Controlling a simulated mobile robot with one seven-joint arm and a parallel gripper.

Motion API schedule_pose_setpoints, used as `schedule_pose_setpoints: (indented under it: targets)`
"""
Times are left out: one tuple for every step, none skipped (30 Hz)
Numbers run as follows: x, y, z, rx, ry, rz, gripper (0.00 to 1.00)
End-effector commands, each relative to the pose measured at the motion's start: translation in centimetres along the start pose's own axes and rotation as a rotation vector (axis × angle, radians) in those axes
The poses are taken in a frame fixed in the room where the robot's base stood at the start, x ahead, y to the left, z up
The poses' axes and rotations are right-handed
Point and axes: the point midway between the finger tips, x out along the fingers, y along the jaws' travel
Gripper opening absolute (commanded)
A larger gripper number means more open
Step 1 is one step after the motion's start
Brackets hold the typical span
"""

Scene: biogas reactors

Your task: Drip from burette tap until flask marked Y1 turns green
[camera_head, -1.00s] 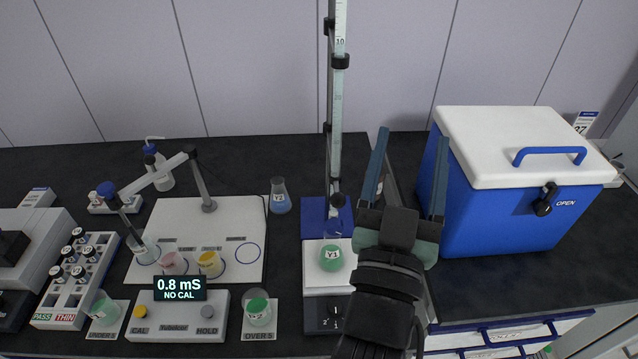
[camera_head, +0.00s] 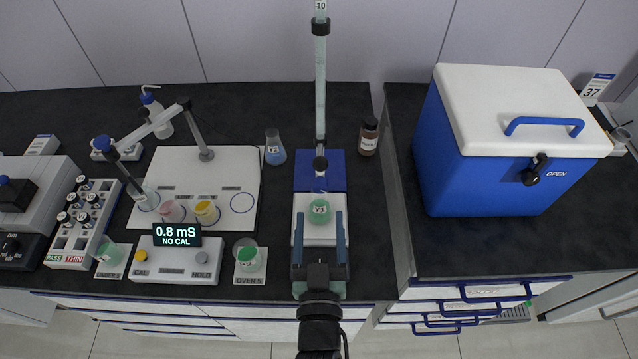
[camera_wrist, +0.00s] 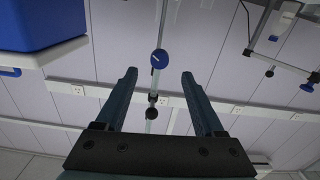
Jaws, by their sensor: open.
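A small round flask (camera_head: 320,211) with green contents stands on the white plate of the stirrer (camera_head: 309,239). Its label starts with Y; the digit is hard to read. Above it rises the tall, thin burette (camera_head: 320,90) on its stand, with a dark tap (camera_head: 320,164) low on it in the head view. In the wrist view a round blue knob (camera_wrist: 159,58) with a white mark, which looks like the tap, sits ahead between the fingers. My gripper (camera_head: 319,214) is open and empty, its fingers either side of the flask in the head view. Knob and fingers look apart.
A blue-liquid flask (camera_head: 275,150) stands left of the burette base (camera_head: 335,172), a brown bottle (camera_head: 368,137) right. A meter (camera_head: 176,262), cups and a vial rack (camera_head: 72,240) are at left. A blue cooler (camera_head: 480,180) stands right, past a counter gap.

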Motion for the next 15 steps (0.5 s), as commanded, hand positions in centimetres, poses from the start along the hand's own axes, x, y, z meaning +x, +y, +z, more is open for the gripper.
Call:
schedule_pose_setpoints:
  targets:
    - [1.1,0.1,-0.3,0.000,0.003,0.001,0.70]
    - [1.6,0.1,-0.3,0.000,0.003,0.001,0.70]
    - [2.3,0.1,-0.2,0.000,0.002,0.002,0.70]
    - [2.8,0.1,-0.3,0.000,0.003,0.002,0.70]
    - [3.3,0.1,-0.2,0.000,0.002,0.001,0.70]
    - [4.0,0.1,-0.2,0.001,0.003,0.002,0.70]
    - [4.5,0.1,-0.2,0.001,0.002,0.002,0.70]
    - [4.9,0.1,-0.2,0.000,0.002,0.002,0.70]
    - [5.5,0.1,-0.2,-0.001,0.002,0.002,0.70]
    - [5.8,0.1,-0.1,0.000,0.002,0.002,0.70]
    - [6.2,0.1,0.0,0.001,0.001,0.002,0.70]
    - [6.6,0.1,0.0,0.001,0.001,0.002,0.70]
    - [6.9,0.0,0.0,0.002,0.001,0.002,0.70]
    - [7.1,0.1,0.0,0.002,0.001,0.002,0.70]
    - [7.4,0.1,0.0,0.001,0.001,0.002,0.70]
